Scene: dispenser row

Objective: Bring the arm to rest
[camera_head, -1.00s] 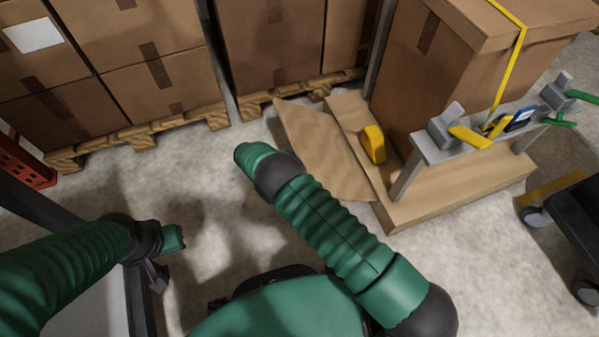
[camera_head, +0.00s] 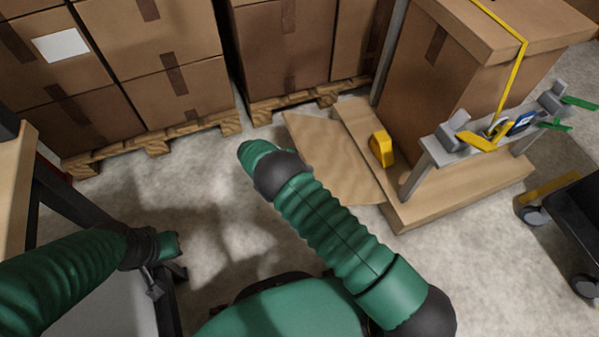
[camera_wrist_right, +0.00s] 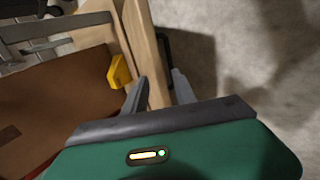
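My right arm (camera_head: 330,230) reaches from the lower right toward the upper left in the head view, bent at its dark joint. Its gripper is not visible there. In the right wrist view my right gripper (camera_wrist_right: 160,84) has its two grey fingers apart, with nothing seen held between them. A wooden board edge lies beyond the fingers. My left arm (camera_head: 70,265) comes in from the left edge. My left gripper (camera_head: 154,284) hangs at its dark wrist beside a dark table leg. Its finger opening is too unclear to tell.
A bench (camera_head: 460,138) with grey dispensers and yellow and green levers stands right, before a large strapped carton (camera_head: 425,75). A yellow block (camera_head: 381,149) sits on the wooden base. Cartons on pallets (camera_head: 190,128) line the back. A wheeled black cart (camera_head: 575,235) stands far right.

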